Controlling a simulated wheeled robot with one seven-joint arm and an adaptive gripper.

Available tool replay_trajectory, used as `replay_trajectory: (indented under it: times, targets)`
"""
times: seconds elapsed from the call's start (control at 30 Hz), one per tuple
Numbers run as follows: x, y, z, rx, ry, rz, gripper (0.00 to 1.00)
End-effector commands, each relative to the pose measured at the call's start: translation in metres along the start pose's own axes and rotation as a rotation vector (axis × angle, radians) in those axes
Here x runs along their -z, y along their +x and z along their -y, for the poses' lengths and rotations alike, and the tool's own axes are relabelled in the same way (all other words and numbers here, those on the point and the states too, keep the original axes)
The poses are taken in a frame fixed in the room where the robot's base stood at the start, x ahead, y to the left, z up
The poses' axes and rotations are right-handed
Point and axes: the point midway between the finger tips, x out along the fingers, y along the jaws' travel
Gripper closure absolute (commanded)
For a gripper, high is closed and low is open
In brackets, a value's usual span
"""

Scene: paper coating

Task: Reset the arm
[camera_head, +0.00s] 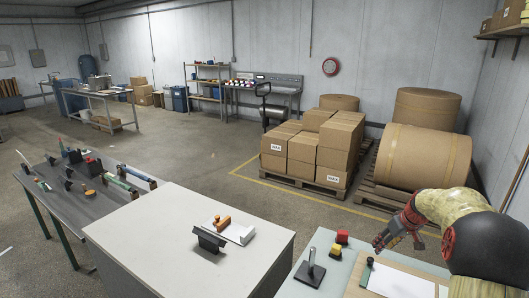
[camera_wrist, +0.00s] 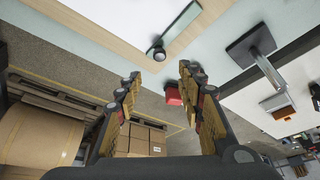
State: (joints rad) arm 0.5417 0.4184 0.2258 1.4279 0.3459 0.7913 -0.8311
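My gripper (camera_head: 388,240) hangs above the back of the pale table at the lower right in the head view. In the wrist view its two fingers (camera_wrist: 159,78) are spread apart with nothing between them. A wooden board (camera_head: 357,283) with a white sheet (camera_head: 400,285) lies on that table, partly cut off by the frame. A dark green bar (camera_head: 367,270) lies at the sheet's left edge; a bar with a dark round knob (camera_wrist: 158,50) shows in the wrist view.
A red block (camera_head: 342,236), a yellow block (camera_head: 335,250) and a black-based metal post (camera_head: 311,268) stand left of the board. A white table (camera_head: 150,240) holds an orange-handled tool (camera_head: 222,222) and a black holder (camera_head: 208,240). Boxes (camera_head: 305,145) and large rolls (camera_head: 425,155) stand behind.

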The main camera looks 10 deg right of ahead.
Motion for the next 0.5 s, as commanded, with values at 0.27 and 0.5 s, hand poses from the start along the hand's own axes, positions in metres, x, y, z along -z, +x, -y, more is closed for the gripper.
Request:
replay_trajectory:
  times: [0.27, 0.5]
  targets:
    - [-0.067, 0.014, 0.027, 0.023, 0.248, 0.136, 0.62]
    - [-0.113, -0.031, 0.085, 0.001, 0.361, 0.209, 0.62]
